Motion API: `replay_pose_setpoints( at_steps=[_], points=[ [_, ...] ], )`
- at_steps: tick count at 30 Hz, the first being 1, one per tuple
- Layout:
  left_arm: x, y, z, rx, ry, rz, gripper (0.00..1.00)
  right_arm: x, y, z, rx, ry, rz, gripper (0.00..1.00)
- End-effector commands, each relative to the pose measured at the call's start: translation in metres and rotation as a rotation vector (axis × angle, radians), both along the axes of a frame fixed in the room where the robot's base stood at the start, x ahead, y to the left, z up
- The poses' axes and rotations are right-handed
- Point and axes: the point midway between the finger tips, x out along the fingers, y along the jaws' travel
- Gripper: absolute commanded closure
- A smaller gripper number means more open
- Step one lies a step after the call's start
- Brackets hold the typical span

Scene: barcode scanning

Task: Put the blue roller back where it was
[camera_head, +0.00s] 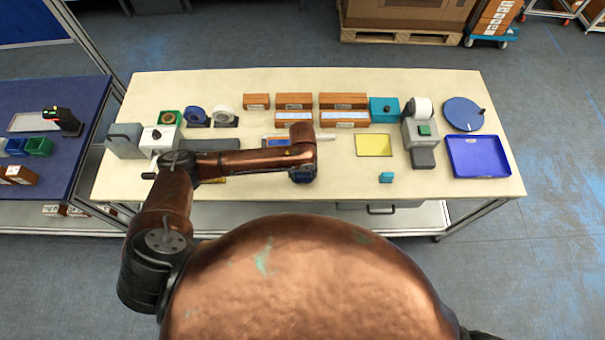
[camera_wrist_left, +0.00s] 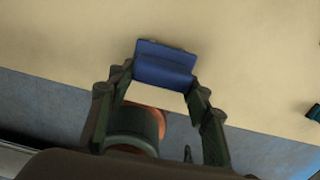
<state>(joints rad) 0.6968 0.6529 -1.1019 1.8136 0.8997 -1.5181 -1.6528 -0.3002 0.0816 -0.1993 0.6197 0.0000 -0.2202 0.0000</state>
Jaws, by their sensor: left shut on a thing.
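The blue roller (camera_wrist_left: 166,62) shows in the left wrist view between the fingertips of my left gripper (camera_wrist_left: 160,80), which is shut on it. Its far side reaches past the fingers over the pale tabletop. In the head view my left gripper (camera_head: 303,174) is near the middle of the table's front edge, and the arm above hides most of it and of the roller. I cannot tell whether the roller touches the table. My right gripper is not in view.
The table (camera_head: 440,190) carries a yellow mat (camera_head: 373,145), a small teal block (camera_head: 386,177), a blue tray (camera_head: 480,157), a grey label machine (camera_head: 418,132) and a round blue disc (camera_head: 462,114). Brown boxes (camera_head: 343,101) and tape dispensers (camera_head: 197,117) stand at the back. The front right is mostly clear.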

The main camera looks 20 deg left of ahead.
Motion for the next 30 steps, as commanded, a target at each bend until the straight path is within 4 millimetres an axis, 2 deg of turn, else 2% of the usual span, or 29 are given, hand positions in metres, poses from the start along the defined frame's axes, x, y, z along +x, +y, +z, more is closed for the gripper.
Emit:
replay_pose_setpoints(
  at_steps=[17,18,24,30],
  points=[
    [-0.003,0.003,-0.017,0.005,0.007,0.003,0.85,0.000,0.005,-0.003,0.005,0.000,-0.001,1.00],
    [-0.003,0.003,-0.018,0.007,0.008,0.003,0.51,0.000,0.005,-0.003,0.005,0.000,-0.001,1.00],
    [-0.004,0.003,-0.018,0.006,0.011,0.003,0.38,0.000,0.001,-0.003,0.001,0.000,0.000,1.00],
    [-0.004,0.001,-0.016,0.004,0.009,0.001,0.37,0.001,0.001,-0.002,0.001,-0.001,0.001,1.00]
  ],
)
